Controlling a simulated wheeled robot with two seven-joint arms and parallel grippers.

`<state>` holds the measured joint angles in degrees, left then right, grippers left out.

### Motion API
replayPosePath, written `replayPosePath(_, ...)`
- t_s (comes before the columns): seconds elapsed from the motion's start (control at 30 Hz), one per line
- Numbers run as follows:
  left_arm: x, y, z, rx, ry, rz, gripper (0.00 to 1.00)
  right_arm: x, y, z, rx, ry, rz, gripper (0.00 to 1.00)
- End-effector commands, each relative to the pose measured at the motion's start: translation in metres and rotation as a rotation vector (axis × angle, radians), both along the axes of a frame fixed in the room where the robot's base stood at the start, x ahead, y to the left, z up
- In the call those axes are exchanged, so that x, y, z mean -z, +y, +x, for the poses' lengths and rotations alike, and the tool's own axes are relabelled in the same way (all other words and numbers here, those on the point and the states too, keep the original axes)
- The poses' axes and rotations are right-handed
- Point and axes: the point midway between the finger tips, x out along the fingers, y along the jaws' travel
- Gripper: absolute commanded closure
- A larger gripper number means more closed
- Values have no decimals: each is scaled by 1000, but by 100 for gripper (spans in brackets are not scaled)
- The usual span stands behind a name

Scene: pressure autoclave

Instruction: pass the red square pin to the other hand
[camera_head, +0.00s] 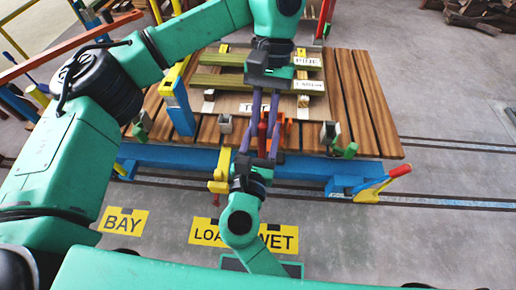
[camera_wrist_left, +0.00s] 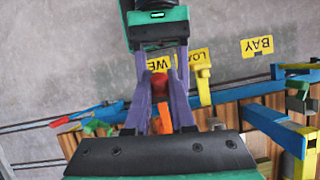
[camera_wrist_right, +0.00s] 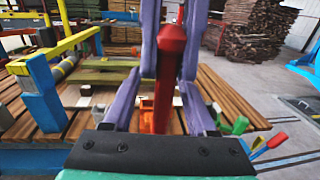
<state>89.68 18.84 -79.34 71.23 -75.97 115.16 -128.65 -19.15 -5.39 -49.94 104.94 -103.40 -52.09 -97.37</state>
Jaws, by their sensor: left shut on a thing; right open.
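The red square pin (camera_head: 262,137) is between my two grippers, which face each other over the trolley's near edge. In the right wrist view the pin (camera_wrist_right: 163,90) has a wider head at the top and a long shaft. My left gripper (camera_head: 264,122) comes down from the top and is shut on the pin. My right gripper (camera_head: 257,150) comes up from below, open, its purple fingers on either side of the pin. The left wrist view shows the pin's red end (camera_wrist_left: 158,84) between the purple fingers. The fingers overlap, so exact contact is hidden.
A slatted wooden trolley (camera_head: 370,105) with a blue frame lies below, carrying labelled boards (camera_head: 220,80). A blue-and-yellow post (camera_head: 179,105) stands left, a red-tipped lever (camera_head: 385,183) right. Orange parts (camera_head: 286,128) sit close behind the pin. Yellow signs (camera_head: 124,220) mark the open floor.

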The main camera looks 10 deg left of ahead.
Motion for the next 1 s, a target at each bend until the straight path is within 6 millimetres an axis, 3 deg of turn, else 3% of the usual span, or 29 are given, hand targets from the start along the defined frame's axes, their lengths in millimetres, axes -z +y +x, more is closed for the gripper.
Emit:
replayPosePath(0.3, 0, 0, 0, 0, 0, 0, 100, 0, -1, 7, -1, 1, 0, 43)
replayPosePath(0.37, 0, 0, 0, 0, 0, 0, 100, 0, -1, 7, -1, 1, 0, 62)
replayPosePath(0.47, 0, 0, 0, 1, 0, 0, 100, 0, 0, 7, -1, 1, 0, 100)
replayPosePath(0.57, 0, -1, 0, 1, 0, -2, 100, 0, 0, 7, -3, 1, 0, 100)
replayPosePath(0.6, 0, -1, 0, 1, 0, -3, 70, 0, 0, 7, -3, 0, 0, 100)
replayPosePath(0.67, 0, -1, 0, 1, -1, -3, 47, 0, 0, 7, -3, 0, 0, 100)
replayPosePath(0.7, 0, -1, 0, 1, 0, -3, 43, 0, 0, 7, -3, 0, 0, 100)
replayPosePath(1.0, -2, 0, 1, 0, -1, 0, 43, 0, 0, 7, -1, 0, 0, 100)
